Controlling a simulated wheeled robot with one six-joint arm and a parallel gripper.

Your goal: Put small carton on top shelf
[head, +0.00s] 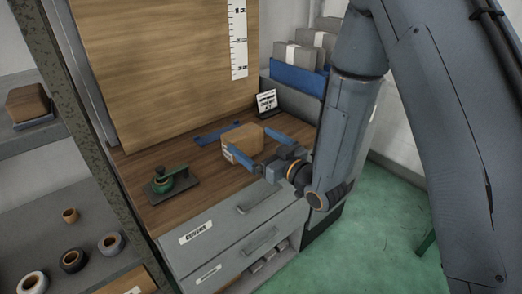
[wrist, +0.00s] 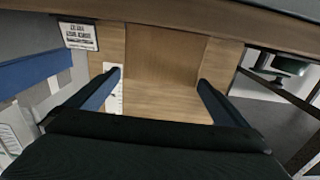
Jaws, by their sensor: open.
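The small carton (head: 243,141) is a light brown box with a white label on its left side. It sits on the wooden bench top. My gripper (head: 250,145) is open, with its blue fingers reaching toward the carton from the front right, one on each side. In the wrist view a brown face that looks like the carton (wrist: 168,50) lies between the spread fingers (wrist: 160,80). I cannot tell whether either finger touches it. A shelf rack stands at the left; its upper visible shelf (head: 30,143) holds a brown box (head: 27,102). I cannot tell if this is its top shelf.
The rack's metal post (head: 85,130) rises between bench and shelves. Several tape rolls sit on the lower shelf (head: 40,225).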

